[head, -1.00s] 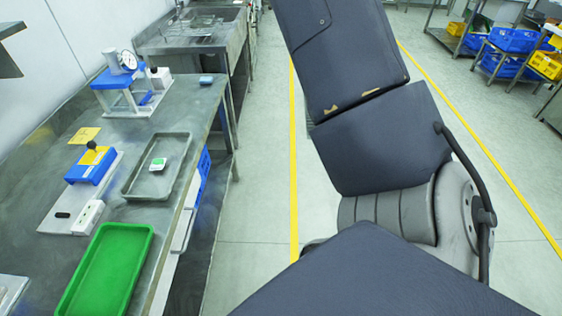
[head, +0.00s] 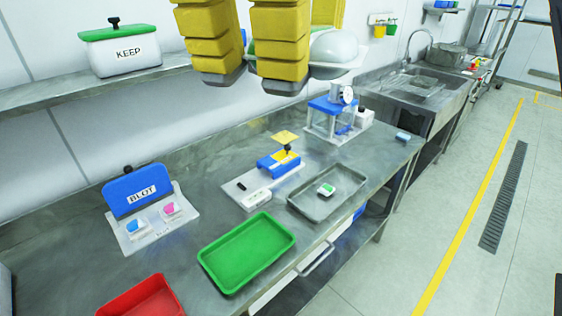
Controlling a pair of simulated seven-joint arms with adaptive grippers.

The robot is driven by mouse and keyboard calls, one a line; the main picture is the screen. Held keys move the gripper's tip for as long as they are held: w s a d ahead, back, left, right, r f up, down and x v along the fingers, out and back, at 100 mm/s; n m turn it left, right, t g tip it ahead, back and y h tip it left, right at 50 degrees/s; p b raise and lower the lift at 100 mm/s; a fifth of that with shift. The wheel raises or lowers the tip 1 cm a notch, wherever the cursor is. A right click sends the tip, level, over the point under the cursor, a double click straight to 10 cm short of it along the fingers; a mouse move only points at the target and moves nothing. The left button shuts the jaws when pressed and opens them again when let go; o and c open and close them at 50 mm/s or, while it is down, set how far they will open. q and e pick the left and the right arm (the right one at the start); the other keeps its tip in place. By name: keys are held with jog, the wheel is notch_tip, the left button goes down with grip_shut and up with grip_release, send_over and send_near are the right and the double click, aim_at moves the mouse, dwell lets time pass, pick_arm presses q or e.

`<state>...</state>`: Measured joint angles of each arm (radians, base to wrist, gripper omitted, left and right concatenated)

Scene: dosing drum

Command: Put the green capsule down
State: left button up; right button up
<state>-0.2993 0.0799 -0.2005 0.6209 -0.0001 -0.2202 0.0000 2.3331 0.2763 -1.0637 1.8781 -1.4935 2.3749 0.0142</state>
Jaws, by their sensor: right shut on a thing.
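My right gripper (head: 248,72) is at the top middle, close to the camera, with thick yellow fingers and grey tips. My left gripper is out of view.
The bench holds a green tray (head: 246,285), a red tray (head: 118,304), a grey tray (head: 298,208) with a small white-and-green piece (head: 326,189), a BLOT board (head: 141,192) and a blue-topped stand (head: 333,106). A KEEP box (head: 120,52) stands on the shelf.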

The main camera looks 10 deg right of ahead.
jog(key=w+a+f+m, duration=0.2)
jog(key=w+a+f, duration=0.5)
jog(key=w+f, duration=0.25)
jog(key=m, duration=0.3)
send_over(256, 242)
notch_tip(256, 242, down, 44)
jog(key=shift+s+a+f, duration=0.1)
jog(key=shift+f, duration=2.95)
jog(key=shift+f, duration=0.15)
jog(key=o, duration=0.4)
jog(key=shift+f, duration=0.1)
jog(key=o, duration=0.5)
